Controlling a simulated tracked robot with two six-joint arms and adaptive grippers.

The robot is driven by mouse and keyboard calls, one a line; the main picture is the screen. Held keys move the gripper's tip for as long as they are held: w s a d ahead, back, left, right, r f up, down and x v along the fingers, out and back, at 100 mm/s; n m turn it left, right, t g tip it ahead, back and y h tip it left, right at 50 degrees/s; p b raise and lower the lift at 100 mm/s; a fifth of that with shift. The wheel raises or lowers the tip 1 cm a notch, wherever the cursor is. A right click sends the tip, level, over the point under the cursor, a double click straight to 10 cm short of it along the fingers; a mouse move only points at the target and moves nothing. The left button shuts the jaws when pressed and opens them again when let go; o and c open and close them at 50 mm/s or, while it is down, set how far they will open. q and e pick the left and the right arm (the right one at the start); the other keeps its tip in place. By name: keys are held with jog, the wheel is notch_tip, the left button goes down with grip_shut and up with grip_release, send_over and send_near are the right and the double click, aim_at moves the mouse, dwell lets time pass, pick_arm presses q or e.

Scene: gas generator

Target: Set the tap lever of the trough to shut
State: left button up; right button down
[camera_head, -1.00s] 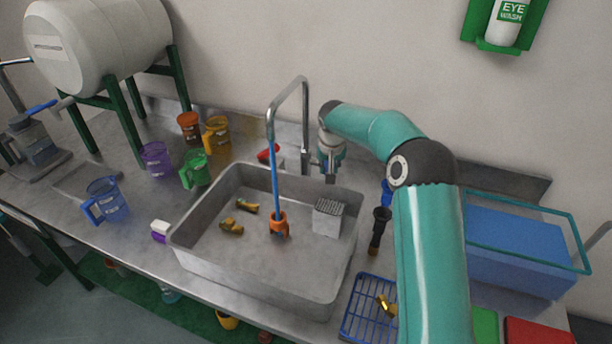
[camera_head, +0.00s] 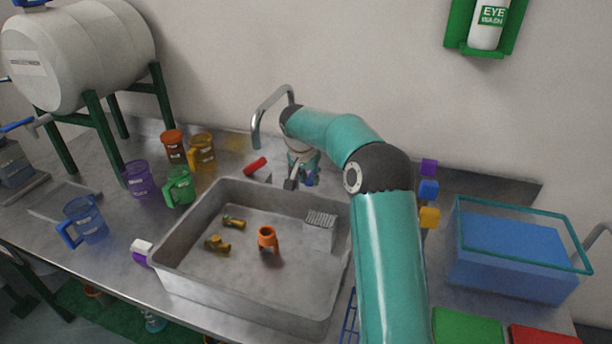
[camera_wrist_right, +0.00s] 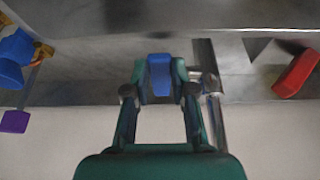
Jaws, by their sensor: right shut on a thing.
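The grey trough (camera_head: 235,300) stands on the steel bench. Its chrome tap spout (camera_head: 270,108) arches behind the back rim, and no water stream shows below it. A red lever (camera_head: 255,166) lies left of my right gripper; it also shows in the right wrist view (camera_wrist_right: 297,73). My right gripper (camera_head: 306,181) is at the tap behind the trough's back rim. In the right wrist view its fingers (camera_wrist_right: 160,85) are shut on a blue lever (camera_wrist_right: 160,72), beside a chrome pipe (camera_wrist_right: 209,85). My arm hides part of the tap. My left gripper is out of view.
An orange fitting (camera_head: 267,238), brass fittings (camera_head: 217,244) and a grey block (camera_head: 320,234) are in the trough. Several coloured jugs (camera_head: 180,188) stand left of it. A blue tank (camera_head: 515,255) stands at right, with small coloured blocks (camera_head: 429,190) nearer my arm.

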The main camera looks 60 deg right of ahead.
jog(key=shift+w+d+r, duration=0.1)
jog(key=shift+w+r, duration=0.1)
jog(key=shift+r, duration=0.05)
jog(key=c, duration=1)
grip_release()
jog(key=shift+w+f, duration=0.1)
jog(key=shift+w, duration=0.05)
jog(key=shift+o, duration=0.2)
jog(key=v, duration=1.2)
jog(key=shift+f, duration=0.1)
